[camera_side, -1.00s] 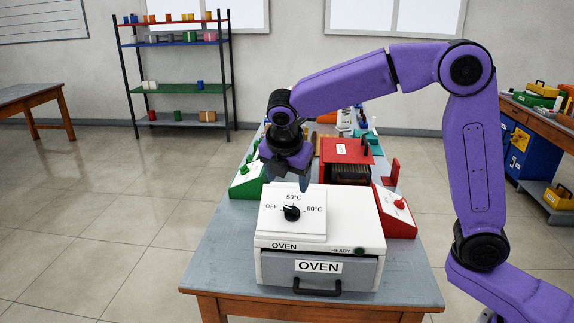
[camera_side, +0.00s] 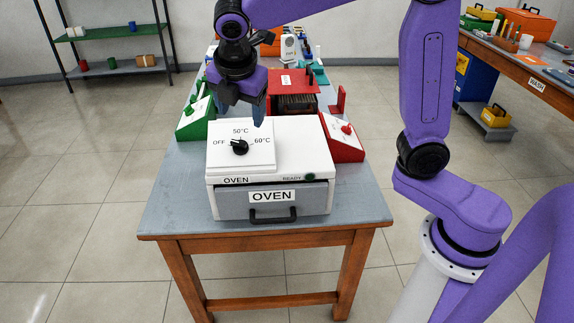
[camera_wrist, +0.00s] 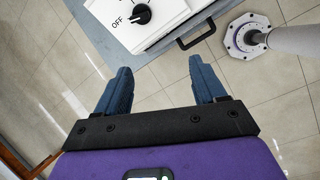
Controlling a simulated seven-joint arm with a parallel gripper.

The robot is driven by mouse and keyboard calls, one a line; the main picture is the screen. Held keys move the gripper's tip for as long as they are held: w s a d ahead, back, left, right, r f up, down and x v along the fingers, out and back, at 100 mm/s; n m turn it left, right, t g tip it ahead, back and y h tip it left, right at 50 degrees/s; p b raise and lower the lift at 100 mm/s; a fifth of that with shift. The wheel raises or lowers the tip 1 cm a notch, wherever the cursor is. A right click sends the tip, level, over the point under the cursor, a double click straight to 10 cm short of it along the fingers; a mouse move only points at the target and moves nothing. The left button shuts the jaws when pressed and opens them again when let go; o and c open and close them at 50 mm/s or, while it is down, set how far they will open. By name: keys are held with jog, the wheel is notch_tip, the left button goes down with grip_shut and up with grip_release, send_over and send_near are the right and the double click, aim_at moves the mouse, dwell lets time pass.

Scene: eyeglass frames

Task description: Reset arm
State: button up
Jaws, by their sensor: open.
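My gripper (camera_side: 240,108) hangs in the side view above the back left of the white oven (camera_side: 300,150), behind its dial. In the wrist view my gripper (camera_wrist: 160,92) is open, with two blue fingers apart and nothing between them. The oven's black dial (camera_side: 239,147) sits on a raised panel marked OFF, 50°C and 60°C. Its pointer direction is hard to tell. The oven drawer (camera_side: 300,203) with a black handle appears shut. The dial also shows in the wrist view (camera_wrist: 141,14).
A green control box (camera_side: 195,118) stands left of the oven and a red one (camera_side: 343,138) right of it. A red rack (camera_side: 288,88) is behind. The grey table (camera_side: 165,205) is bare along its left edge. Shelves (camera_side: 110,68) stand at the back left.

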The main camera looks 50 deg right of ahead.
jog(key=s+d+f+m+g+y, duration=0.1)
jog(key=s+d+f+m, duration=0.1)
jog(key=s, duration=0.7)
jog(key=s+d+f+m+g+y, duration=0.1)
jog(key=s+d+f+m, duration=0.2)
jog(key=s, duration=0.6)
jog(key=s+d+f+m+g+y, duration=0.1)
jog(key=s+d+f+m, duration=0.2)
jog(key=s, duration=0.7)
jog(key=shift+f+m, duration=0.25)
jog(key=shift+m, duration=0.35)
jog(key=shift+d, duration=0.1)
